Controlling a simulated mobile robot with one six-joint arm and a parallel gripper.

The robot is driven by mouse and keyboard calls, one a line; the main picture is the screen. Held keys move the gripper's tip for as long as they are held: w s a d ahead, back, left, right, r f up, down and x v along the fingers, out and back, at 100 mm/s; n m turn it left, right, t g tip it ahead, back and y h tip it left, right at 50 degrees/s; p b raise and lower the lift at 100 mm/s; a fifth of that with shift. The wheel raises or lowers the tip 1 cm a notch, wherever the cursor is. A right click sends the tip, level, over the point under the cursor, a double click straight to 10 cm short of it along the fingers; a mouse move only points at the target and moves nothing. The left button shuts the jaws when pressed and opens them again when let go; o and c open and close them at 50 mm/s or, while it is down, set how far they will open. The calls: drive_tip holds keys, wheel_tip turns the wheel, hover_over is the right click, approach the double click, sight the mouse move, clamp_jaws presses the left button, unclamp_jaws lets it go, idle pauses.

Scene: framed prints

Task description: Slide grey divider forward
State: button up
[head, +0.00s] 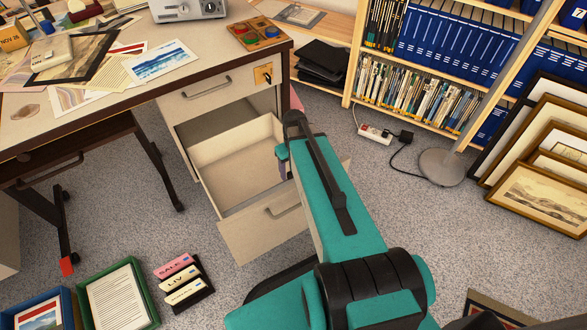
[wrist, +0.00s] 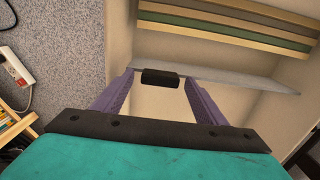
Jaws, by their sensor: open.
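The grey divider (wrist: 240,83) shows in the wrist view as a thin pale panel standing across the inside of a drawer. A short black piece (wrist: 160,78) is at its left part, between my fingertips; I cannot tell whether they touch it. My gripper (wrist: 159,79) has two purple fingers, spread apart, one on each side of the black piece. In the head view my gripper (head: 284,166) is at the right side of the open drawer (head: 262,234). My arm hides that end, and the divider cannot be made out there.
Several coloured folders or boards (wrist: 228,25) stand beyond the divider. The desk (head: 85,108) is above and left of the drawer. A power strip (head: 375,134), a lamp base (head: 442,167) and framed prints (head: 540,197) are to the right. Label blocks (head: 182,283) lie on the carpet.

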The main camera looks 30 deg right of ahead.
wheel_tip(320, 180, up, 14)
drive_tip(key=p, duration=0.2)
drive_tip(key=shift+f+p, duration=0.15)
drive_tip(key=shift+p, duration=0.2)
drive_tip(key=shift+c, duration=0.2)
